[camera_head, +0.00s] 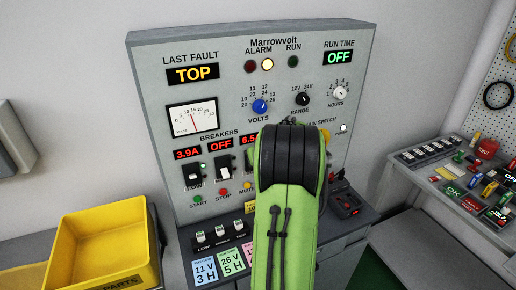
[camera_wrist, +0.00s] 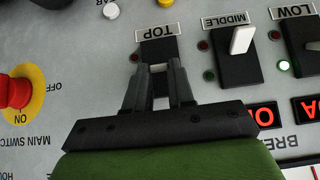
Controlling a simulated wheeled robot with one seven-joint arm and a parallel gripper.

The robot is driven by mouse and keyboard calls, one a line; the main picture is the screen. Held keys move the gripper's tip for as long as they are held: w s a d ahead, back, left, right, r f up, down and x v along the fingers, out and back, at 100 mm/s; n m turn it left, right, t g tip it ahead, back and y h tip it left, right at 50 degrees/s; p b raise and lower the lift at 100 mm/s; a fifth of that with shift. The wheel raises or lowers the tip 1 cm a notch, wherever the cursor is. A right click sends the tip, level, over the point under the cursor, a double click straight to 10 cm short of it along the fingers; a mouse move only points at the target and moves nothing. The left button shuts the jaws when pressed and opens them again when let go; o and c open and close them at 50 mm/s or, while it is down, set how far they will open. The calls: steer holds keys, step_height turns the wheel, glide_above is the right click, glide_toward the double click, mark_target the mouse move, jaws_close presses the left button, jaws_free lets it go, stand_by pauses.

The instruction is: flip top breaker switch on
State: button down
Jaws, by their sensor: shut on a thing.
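The top breaker switch (camera_wrist: 158,68) shows in the wrist view under the label TOP, which appears upside down. Its pale lever sits between the fingertips of my gripper (camera_wrist: 157,72), which is shut on it. Most of the switch's black housing is hidden behind the fingers. In the head view my arm covers the top breaker, and its readout is only partly visible, beginning 6.5. The middle breaker (camera_wrist: 240,55) and the low breaker (camera_wrist: 302,45) stand beside it in the wrist view.
A red and yellow main switch knob (camera_wrist: 18,93) is near the gripper in the wrist view. A yellow parts bin (camera_head: 105,245) stands at left. A side bench (camera_head: 440,180) with small parts is at right. The panel's knobs (camera_head: 260,106) stick out above the breakers.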

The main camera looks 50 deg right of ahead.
steer(key=shift+w+d+r+g+y+p, duration=0.2)
steer(key=shift+r+g+y+p, duration=0.35)
steer(key=shift+p, duration=0.9)
steer(key=shift+f+g, duration=0.2)
steer(key=shift+g, duration=0.05)
steer(key=c, duration=1)
jaws_free()
steer(key=shift+o, duration=0.2)
steer(key=v, duration=1.5)
steer(key=shift+s+a+r, duration=0.2)
steer(key=shift+s+r, duration=0.05)
